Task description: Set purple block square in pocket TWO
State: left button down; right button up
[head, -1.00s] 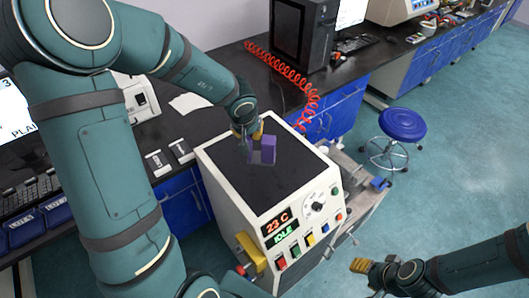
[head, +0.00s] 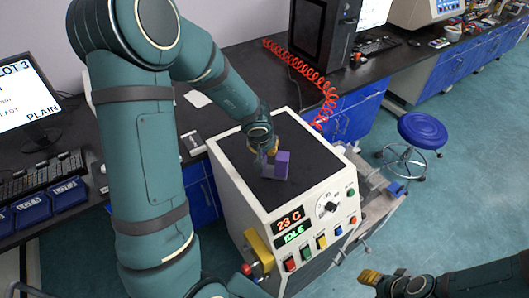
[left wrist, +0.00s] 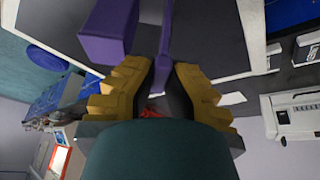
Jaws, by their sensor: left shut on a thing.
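The purple block (head: 282,162) is over the dark top of the white machine (head: 240,172) in the head view. My left gripper (head: 264,150) is directly behind it. In the left wrist view the yellow fingers (left wrist: 166,65) are shut on a thin upright purple piece (left wrist: 176,25), with the purple block (left wrist: 108,25) beside it; I cannot tell whether the two are joined. Whether the block touches the top is unclear. My right gripper (head: 370,277) is low at the right, away from the machine, its opening unclear. I cannot make out pocket TWO.
The machine's front panel reads 23 C and IDLE, with coloured buttons and a yellow handle (head: 257,247). Blue bins (head: 25,218) and a keyboard (head: 38,175) are at the left. A red coiled hose (head: 322,90) hangs behind; a blue stool (head: 424,130) stands right.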

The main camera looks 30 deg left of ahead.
pick_arm(q)
jog(key=shift+r, duration=0.1)
jog(key=shift+f, duration=0.25)
jog(key=c, duration=1.1)
grip_release()
jog(key=shift+c, duration=0.2)
jog(key=p+v, duration=0.5)
jog(key=v, duration=0.7)
jog(key=shift+r, duration=0.2)
